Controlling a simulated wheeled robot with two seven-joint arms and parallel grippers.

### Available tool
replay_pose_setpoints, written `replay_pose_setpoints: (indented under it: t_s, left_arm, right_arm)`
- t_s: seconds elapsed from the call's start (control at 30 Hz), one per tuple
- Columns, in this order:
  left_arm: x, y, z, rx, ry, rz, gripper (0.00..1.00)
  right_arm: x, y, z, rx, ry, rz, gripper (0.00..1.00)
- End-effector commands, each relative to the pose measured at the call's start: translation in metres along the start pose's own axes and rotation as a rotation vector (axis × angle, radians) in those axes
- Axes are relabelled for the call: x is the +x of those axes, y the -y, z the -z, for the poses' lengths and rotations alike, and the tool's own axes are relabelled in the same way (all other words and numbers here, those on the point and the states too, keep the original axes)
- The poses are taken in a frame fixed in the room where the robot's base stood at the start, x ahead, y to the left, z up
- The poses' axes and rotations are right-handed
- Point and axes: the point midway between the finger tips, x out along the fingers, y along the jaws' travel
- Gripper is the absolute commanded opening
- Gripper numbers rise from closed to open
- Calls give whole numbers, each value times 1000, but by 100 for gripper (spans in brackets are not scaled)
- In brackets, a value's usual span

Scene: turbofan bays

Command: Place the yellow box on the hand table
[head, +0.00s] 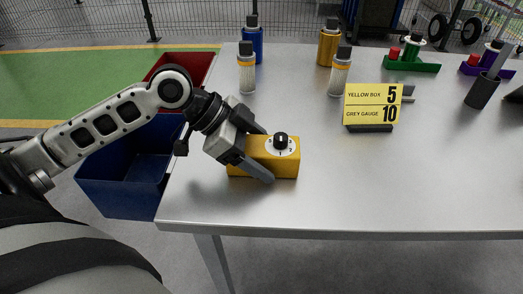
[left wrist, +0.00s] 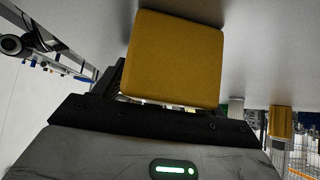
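The yellow box (head: 287,168), with a white dial and black knob on top, sits near the left front corner of the grey table (head: 400,190). My left gripper (head: 262,155) reaches it from the left, with one finger behind it and one along its front face. The box also fills the middle of the left wrist view (left wrist: 175,58), close to the gripper's palm. Whether the fingers press on the box cannot be told. My right gripper is not in view.
A sign (head: 373,104) reading yellow box 5, grey gauge 10 stands behind right. Several bottles (head: 339,75) stand farther back. A blue bin (head: 120,185) and a red bin (head: 195,65) are left of the table. The table's front middle is clear.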

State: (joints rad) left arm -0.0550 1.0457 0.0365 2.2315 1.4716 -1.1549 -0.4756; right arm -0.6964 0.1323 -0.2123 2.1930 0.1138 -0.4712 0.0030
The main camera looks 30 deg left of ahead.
Motion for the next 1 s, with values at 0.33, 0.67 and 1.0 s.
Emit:
replay_pose_setpoints:
  t_s: [0.33,0.67,1.0]
  left_arm:
    - [-2,0,2,0,0,0,76]
    - [-43,0,2,-3,2,0,76]
    - [-102,1,3,-3,-2,2,76]
  right_arm:
    - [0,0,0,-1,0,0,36]
    - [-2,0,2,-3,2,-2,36]
    - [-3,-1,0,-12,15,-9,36]
